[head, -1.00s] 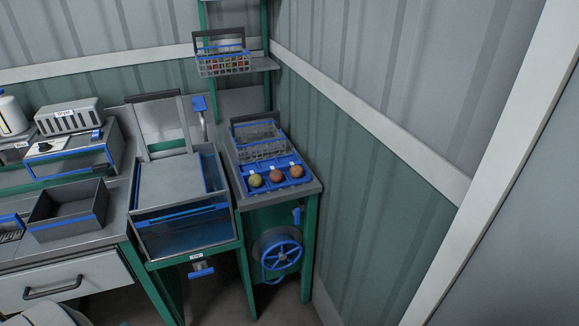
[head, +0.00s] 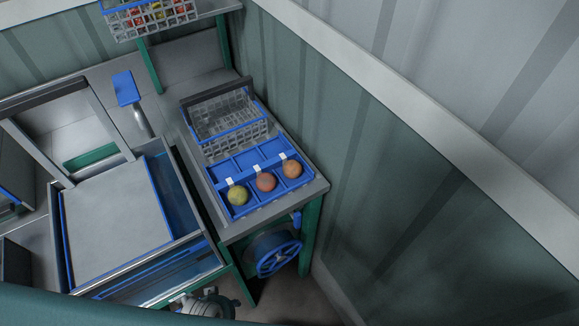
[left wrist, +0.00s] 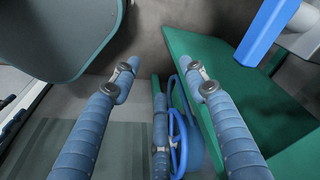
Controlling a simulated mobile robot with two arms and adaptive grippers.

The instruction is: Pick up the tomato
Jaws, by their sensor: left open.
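Three tomatoes lie in a row in the front compartments of a blue divided tray (head: 243,165) in the head view: a yellow-green one (head: 238,195) at left, a reddish one (head: 266,181) in the middle and an orange one (head: 292,169) at right. Each has a small white tag behind it. My left gripper shows in the left wrist view (left wrist: 160,82), its blue-grey fingers spread and empty. It points down past a green cabinet side, with no tomato in that view. My right gripper is not in view.
A wire basket (head: 229,123) stands behind the tray. A blue handwheel (head: 279,254) sits below the counter and also shows in the left wrist view (left wrist: 180,140). A blue-edged basin (head: 190,245) with a grey lid is at left. The wall closes the right side.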

